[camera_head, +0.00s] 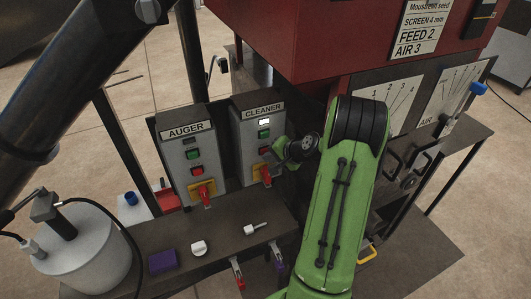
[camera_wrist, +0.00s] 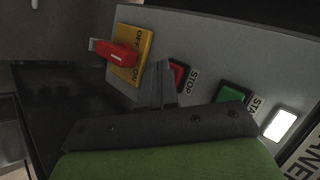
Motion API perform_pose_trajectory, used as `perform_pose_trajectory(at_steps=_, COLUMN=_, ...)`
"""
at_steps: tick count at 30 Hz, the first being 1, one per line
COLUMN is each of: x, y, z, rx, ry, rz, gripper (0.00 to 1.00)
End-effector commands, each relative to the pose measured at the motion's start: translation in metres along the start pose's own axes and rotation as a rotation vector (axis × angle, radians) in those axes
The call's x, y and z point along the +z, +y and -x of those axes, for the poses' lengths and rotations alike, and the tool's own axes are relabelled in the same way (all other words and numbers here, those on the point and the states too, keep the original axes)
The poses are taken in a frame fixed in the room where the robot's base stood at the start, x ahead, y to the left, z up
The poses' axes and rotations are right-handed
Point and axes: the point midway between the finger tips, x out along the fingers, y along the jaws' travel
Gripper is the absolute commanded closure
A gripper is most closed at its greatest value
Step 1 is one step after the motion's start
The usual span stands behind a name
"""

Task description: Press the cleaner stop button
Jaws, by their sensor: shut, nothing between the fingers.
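The grey cleaner box (camera_head: 245,160) stands upright on the bench, labelled CLEANER (camera_head: 263,111). Its red stop button (camera_head: 264,150) sits below the green start button (camera_head: 264,134). In the wrist view the stop button (camera_wrist: 178,75) is beside the word STOP, partly hidden by my fingers. The green start button also shows there (camera_wrist: 233,94). A white lamp (camera_head: 264,122) on the box is lit. My gripper (camera_wrist: 163,68) is shut and empty, its fingertips right beside the stop button at the panel. I cannot tell whether they touch it.
A red rotary switch (camera_wrist: 113,55) on a yellow OFF/ON plate (camera_wrist: 133,60) is close to my fingers. The auger box (camera_head: 187,155) stands to the left. Small parts and a purple block (camera_head: 162,261) lie on the bench (camera_head: 215,240). The red machine (camera_head: 300,45) rises behind.

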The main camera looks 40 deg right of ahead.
Motion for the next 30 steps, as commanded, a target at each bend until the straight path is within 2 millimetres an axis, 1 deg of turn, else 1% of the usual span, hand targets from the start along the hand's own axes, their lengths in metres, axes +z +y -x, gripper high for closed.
perform_pose_trajectory(at_steps=18, x=-0.002, y=-0.002, z=-0.002, rx=-0.001, ry=0.001, rz=0.001, gripper=1.0)
perform_pose_trajectory(at_steps=27, x=0.006, y=0.007, z=0.008, rx=0.0, ry=0.001, rz=0.0, gripper=1.0)
perform_pose_trajectory(at_steps=30, x=0.007, y=0.007, z=0.009, rx=0.0, ry=0.001, rz=0.001, gripper=1.0)
